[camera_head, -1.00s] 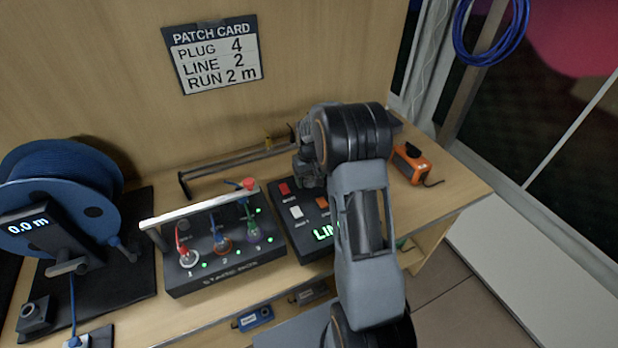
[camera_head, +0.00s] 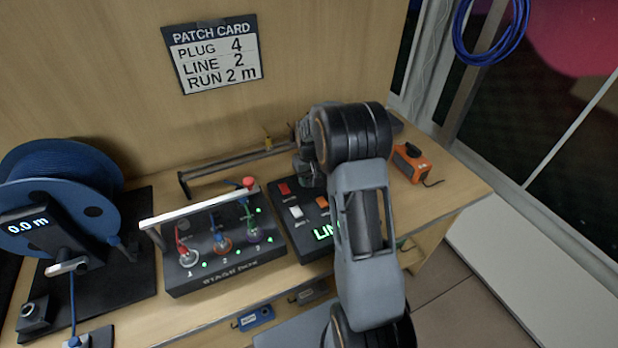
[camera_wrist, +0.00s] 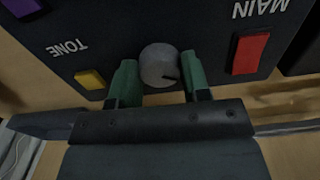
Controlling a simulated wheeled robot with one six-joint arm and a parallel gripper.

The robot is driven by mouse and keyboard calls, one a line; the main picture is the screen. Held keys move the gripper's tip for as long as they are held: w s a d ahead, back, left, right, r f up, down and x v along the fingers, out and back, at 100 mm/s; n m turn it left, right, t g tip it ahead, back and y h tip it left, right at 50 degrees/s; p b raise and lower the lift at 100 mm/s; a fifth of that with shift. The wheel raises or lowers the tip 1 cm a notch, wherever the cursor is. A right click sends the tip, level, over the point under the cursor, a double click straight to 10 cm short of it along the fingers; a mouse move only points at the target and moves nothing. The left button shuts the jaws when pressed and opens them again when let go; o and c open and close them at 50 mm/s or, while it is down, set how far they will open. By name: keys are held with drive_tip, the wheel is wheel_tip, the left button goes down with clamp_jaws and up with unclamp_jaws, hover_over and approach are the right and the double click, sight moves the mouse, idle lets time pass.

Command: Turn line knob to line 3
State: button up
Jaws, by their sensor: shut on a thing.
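The line knob (camera_wrist: 157,62) is a round grey dial with a dark pointer mark toward its lower right in the wrist view. My gripper (camera_wrist: 160,68) has its two green fingers on either side of the knob, shut on it. In the head view my gripper (camera_head: 309,172) reaches down at the back of the black control panel (camera_head: 287,222), and my arm hides the knob there.
A red MAIN button (camera_wrist: 250,53) and a yellow TONE button (camera_wrist: 90,79) flank the knob. The stage box (camera_head: 225,280) with plugged cables stands left of the panel. An orange device (camera_head: 411,164) lies to the right. The patch card (camera_head: 213,55) reads line 2.

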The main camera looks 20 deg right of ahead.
sight(310, 178)
drive_tip(key=m+b, duration=0.1)
drive_tip(key=m, duration=1)
drive_tip(key=shift+m+b, duration=0.35)
drive_tip(key=shift+m, duration=0.05)
drive_tip(key=m, duration=1.1)
drive_tip(key=shift+m+b, duration=0.3)
drive_tip(key=shift+b, duration=0.1)
drive_tip(key=o, duration=0.9)
wheel_tip(310, 178, up, 14)
idle(0.7)
